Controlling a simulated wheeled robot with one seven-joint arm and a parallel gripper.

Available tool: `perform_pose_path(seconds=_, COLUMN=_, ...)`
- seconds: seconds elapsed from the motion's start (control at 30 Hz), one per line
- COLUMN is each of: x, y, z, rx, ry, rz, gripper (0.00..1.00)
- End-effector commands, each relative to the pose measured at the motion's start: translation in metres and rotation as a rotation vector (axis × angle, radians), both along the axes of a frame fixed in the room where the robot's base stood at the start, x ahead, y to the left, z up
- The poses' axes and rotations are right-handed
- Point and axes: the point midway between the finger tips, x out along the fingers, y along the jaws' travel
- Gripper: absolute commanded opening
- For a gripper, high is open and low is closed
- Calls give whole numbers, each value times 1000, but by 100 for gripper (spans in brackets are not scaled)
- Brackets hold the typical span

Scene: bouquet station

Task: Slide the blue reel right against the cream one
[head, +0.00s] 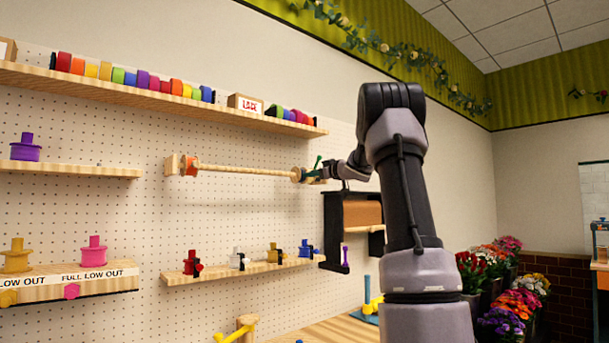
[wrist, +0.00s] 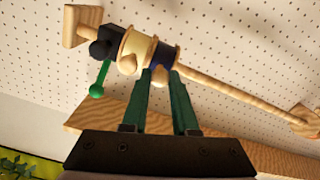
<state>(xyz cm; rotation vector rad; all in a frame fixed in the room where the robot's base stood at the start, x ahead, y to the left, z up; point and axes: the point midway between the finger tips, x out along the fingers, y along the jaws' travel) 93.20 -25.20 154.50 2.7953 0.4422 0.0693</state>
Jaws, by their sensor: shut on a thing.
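A wooden rod (head: 245,171) runs along the pegboard, and it crosses the wrist view (wrist: 220,88). The blue reel (wrist: 160,56) sits on it beside the cream reel (wrist: 138,46); their rims look touching or nearly so. A black clamp (wrist: 104,47) with a green lever (wrist: 97,88) is on the cream reel's far side, by the rod's end block (wrist: 82,22). My gripper (wrist: 159,76) is shut on the blue reel at its round wooden knob. In the head view my gripper (head: 314,175) is at the rod's right end, hiding much of the blue reel.
An orange reel (head: 189,166) is at the rod's left end. A shelf of coloured rolls (head: 140,92) runs above, and a shelf with small spools (head: 240,268) below. A dark-framed holder with a brown roll (head: 361,213) hangs below right. Flowers (head: 505,290) stand at right.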

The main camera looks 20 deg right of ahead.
Motion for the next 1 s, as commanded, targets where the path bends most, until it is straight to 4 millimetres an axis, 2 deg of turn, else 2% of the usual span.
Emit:
perform_pose_path(seconds=0.37, x=1, y=-3, z=1, rx=0, ry=-1, rz=-2, gripper=0)
perform_pose_path(seconds=0.4, x=1, y=-3, z=1, rx=0, ry=-1, rz=-2, gripper=39)
perform_pose_path(seconds=0.43, x=1, y=-3, z=1, rx=0, ry=-1, rz=-2, gripper=50)
perform_pose_path(seconds=0.47, x=1, y=-3, z=1, rx=0, ry=-1, rz=-2, gripper=57)
perform_pose_path(seconds=0.8, x=0, y=-1, z=1, rx=1, ry=-1, rz=-3, gripper=57)
perform_pose_path(seconds=1.0, x=-7, y=21, z=1, rx=0, ry=-1, rz=0, gripper=57)
